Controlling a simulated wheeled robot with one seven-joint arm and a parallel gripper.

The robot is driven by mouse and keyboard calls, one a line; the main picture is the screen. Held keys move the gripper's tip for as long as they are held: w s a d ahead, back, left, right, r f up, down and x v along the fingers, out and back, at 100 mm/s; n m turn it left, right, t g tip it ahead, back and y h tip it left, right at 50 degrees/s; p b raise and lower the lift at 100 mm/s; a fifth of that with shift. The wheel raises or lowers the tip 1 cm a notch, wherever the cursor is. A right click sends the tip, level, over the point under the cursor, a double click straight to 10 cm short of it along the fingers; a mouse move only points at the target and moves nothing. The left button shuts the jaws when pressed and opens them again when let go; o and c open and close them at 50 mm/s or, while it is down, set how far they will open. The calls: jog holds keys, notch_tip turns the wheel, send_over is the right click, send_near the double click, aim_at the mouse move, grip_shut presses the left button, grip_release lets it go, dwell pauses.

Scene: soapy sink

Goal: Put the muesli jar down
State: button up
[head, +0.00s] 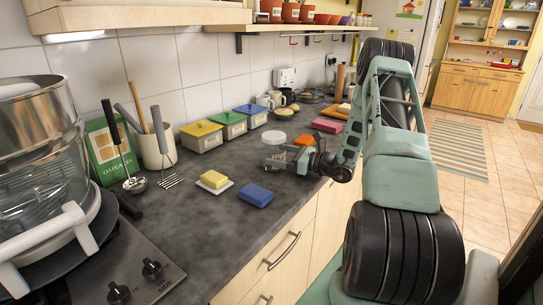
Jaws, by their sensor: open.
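A small clear jar with a pale lid (273,138), which looks like the muesli jar, is upright at the middle of the dark worktop (240,227). My gripper (276,158) reaches in from the right, low over the worktop, with its jaws open right at the jar's body. The gripper hides part of the jar's lower body. I cannot tell whether the fingers touch the jar, and its base and contents are too small to make out.
Lidded yellow (202,137), green (228,125) and blue (251,116) boxes line the wall. Bare worktop lies between sponges and gripper.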

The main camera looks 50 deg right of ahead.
jog(key=b+v, duration=0.1)
jog(key=v, duration=0.7)
dwell(0.5)
